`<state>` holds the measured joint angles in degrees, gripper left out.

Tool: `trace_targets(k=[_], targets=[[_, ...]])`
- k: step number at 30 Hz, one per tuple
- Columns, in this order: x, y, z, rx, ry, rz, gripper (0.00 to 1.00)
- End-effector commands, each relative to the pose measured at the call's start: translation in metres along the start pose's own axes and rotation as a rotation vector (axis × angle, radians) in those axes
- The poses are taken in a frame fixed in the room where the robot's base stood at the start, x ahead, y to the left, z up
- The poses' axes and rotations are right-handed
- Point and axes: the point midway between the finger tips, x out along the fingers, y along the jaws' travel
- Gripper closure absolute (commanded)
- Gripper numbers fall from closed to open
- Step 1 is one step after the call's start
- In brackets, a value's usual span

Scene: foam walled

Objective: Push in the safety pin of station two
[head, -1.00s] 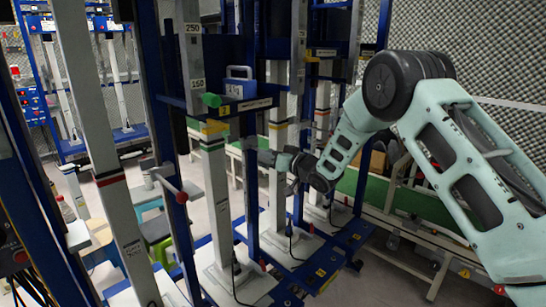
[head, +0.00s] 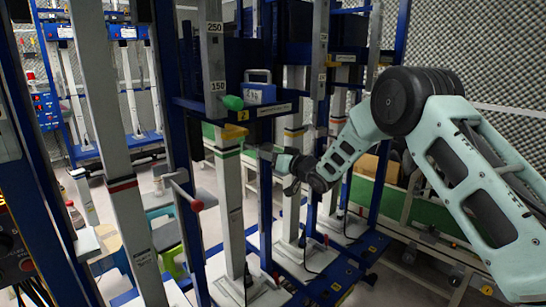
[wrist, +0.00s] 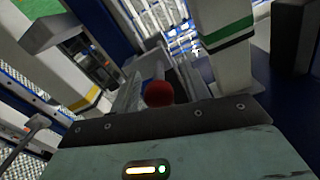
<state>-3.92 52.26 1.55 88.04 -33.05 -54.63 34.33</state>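Station two is the light grey post (head: 230,190) with a yellow plate (head: 243,115) marked 2. A green-ended handle (head: 233,102) sticks out by this plate. My gripper (head: 262,151) reaches in from the right, close beside the post below the plate; its fingertips are small and partly hidden there. In the wrist view, a red ball knob (wrist: 158,93), which looks like the safety pin's end, lies in front of my palm between the two fingers (wrist: 160,84). I cannot tell whether the fingers touch it. The pin's shaft is hidden.
Another red knob (head: 197,205) sticks out on a rod at the nearer station on the left. Blue uprights (head: 265,200) stand close around my gripper. A blue-and-grey box (head: 259,91) sits on the crossbar above. A green conveyor (head: 400,209) runs behind my arm.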

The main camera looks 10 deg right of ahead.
Motion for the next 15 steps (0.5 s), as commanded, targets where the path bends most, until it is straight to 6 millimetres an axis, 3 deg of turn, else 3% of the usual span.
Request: trace_targets(k=[8, 15], targets=[[-0.022, 0.002, 0.001, 0.0, -0.001, 0.002, 0.54], [-0.077, 0.002, 0.001, 0.0, 0.0, 0.003, 0.54]])
